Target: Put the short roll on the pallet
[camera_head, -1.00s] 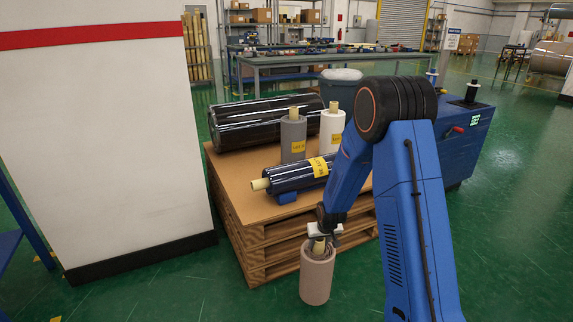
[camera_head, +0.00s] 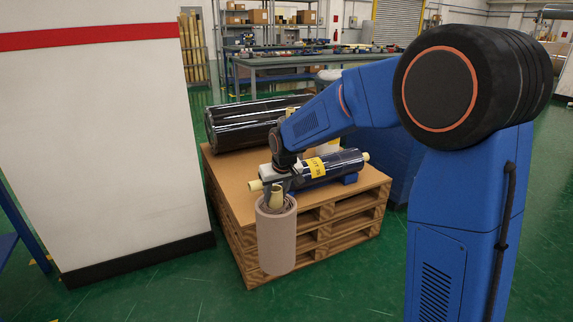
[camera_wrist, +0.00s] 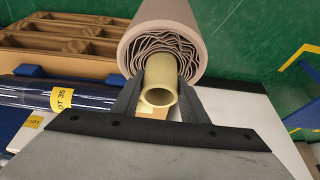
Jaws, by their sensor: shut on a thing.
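The short roll (camera_head: 277,240), pinkish-beige with a pale yellow core, hangs upright from my gripper (camera_head: 277,186). In the wrist view, my gripper's dark fingers (camera_wrist: 158,100) are shut on the protruding core, and the short roll (camera_wrist: 140,38) shows crinkled layers around it. The wooden pallet (camera_head: 226,186) has a flat brown top. In the head view the roll overlaps the pallet's front corner and slatted side. It looks raised off the floor, in front of the pallet rather than over its top.
On the pallet lie a big black roll (camera_head: 238,125) at the back and a dark blue roll (camera_head: 345,160) with a yellow label, close behind my gripper. A white roll is mostly hidden by my arm. A white wall block (camera_head: 100,130) stands left. The pallet's left front top is bare.

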